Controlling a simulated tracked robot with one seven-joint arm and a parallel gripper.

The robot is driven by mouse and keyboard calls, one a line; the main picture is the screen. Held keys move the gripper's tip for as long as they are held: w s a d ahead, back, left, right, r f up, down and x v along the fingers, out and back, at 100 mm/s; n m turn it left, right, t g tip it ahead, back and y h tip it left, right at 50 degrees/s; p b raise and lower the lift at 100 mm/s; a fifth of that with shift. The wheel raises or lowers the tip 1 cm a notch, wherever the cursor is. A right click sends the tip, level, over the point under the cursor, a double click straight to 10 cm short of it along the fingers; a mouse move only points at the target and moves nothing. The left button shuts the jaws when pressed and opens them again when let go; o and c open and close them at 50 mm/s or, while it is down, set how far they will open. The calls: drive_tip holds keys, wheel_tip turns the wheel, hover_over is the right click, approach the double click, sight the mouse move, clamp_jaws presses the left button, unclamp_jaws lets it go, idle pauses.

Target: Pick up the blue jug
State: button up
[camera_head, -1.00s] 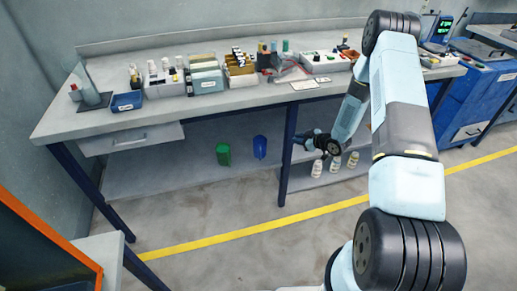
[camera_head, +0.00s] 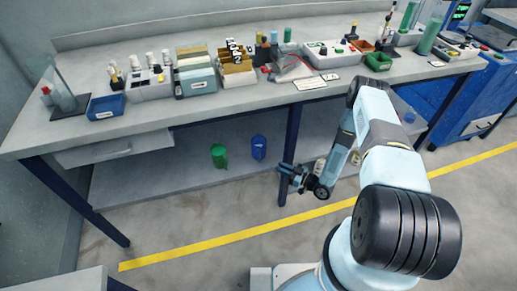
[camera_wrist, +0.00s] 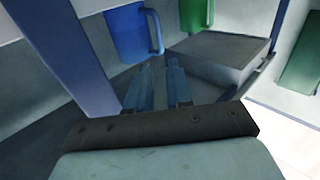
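The blue jug (camera_head: 258,148) stands on the low shelf under the bench, to the right of a green jug (camera_head: 219,155). In the wrist view the blue jug (camera_wrist: 125,32) is at the top, beyond my fingertips, with its handle on its right side. My gripper (camera_head: 284,172) is beside the dark blue bench leg, to the right of and lower than the blue jug in the head view. In the wrist view my gripper (camera_wrist: 159,65) shows two fingers with a gap between them. It holds nothing and is apart from the jug.
The bench leg (camera_head: 293,135) stands close to my gripper. The bench top (camera_head: 150,120) carries bins, bottles and boxes. The shelf (camera_head: 150,178) is clear left of the jugs.

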drive_tip(key=x, duration=1.3)
clamp_jaws()
